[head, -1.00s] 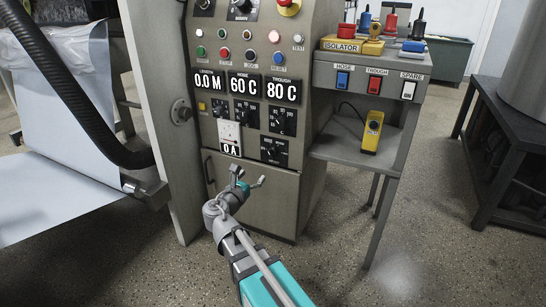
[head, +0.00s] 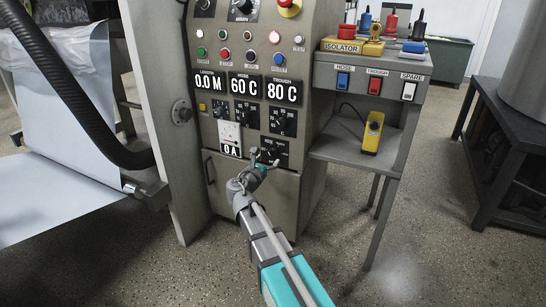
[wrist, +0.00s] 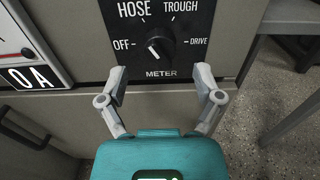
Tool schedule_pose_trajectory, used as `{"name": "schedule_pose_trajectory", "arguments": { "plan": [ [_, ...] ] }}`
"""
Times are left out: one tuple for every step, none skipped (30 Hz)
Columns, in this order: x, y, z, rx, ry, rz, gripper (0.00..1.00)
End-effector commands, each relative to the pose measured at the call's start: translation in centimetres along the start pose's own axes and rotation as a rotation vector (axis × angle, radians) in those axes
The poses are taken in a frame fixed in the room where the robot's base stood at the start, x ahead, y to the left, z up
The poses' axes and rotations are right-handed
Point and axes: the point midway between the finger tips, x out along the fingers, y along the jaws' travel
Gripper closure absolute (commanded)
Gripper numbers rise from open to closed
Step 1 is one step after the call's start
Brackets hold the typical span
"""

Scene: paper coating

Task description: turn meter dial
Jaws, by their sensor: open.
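The meter dial (wrist: 160,42) is a black rotary knob on a black plate marked OFF, HOSE, TROUGH and DRIVE, with METER printed below it. In the wrist view its white pointer line leans to the upper left. My gripper (wrist: 160,82) is open, with its two fingers apart just below the dial and nothing between them. In the head view my gripper (head: 264,160) is in front of the meter plate (head: 283,154) at the panel's lower right and partly covers it. Whether the fingers touch the panel cannot be told.
Other dials (head: 283,121) and the lit displays (head: 245,86) are above on the same panel. The meter display (head: 230,151) reads 0 A. A side table (head: 340,150) with switches and a yellow device (head: 373,133) stands right of the cabinet. Open floor lies in front.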

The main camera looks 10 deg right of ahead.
Motion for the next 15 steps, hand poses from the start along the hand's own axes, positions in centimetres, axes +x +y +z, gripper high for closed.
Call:
{"name": "schedule_pose_trajectory", "arguments": {
  "plan": [
    [0.9, 0.1, 0.0, 0.000, 0.000, -0.002, 0.16],
    [1.2, 0.1, 0.0, 0.000, 0.000, -0.002, 0.16],
    [1.7, 0.1, 0.0, 0.000, 0.000, -0.001, 0.16],
    [1.9, 0.1, 0.0, 0.000, 0.000, -0.001, 0.16],
    [2.2, 0.1, 0.0, 0.000, 0.000, -0.001, 0.16],
    [2.4, 0.1, 0.0, 0.000, 0.000, -0.001, 0.16],
    [2.6, 0.0, 0.0, 0.000, 0.000, -0.001, 0.16],
    [2.8, 0.0, 0.0, 0.000, 0.000, -0.001, 0.16],
    [2.9, 0.0, 0.0, 0.000, 0.000, -0.001, 0.16],
    [3.0, 0.0, 0.0, 0.000, 0.000, -0.001, 0.16],
    [3.1, -0.1, 0.0, 0.000, 0.000, -0.001, 0.16],
    [3.2, -0.1, 0.0, 0.000, 0.000, -0.001, 0.16],
    [3.2, -0.1, 0.0, 0.000, 0.000, -0.001, 0.16],
    [3.2, -0.1, 0.0, 0.000, 0.000, -0.001, 0.16],
    [3.2, -0.1, 0.0, 0.000, 0.000, -0.001, 0.16]
  ]
}}
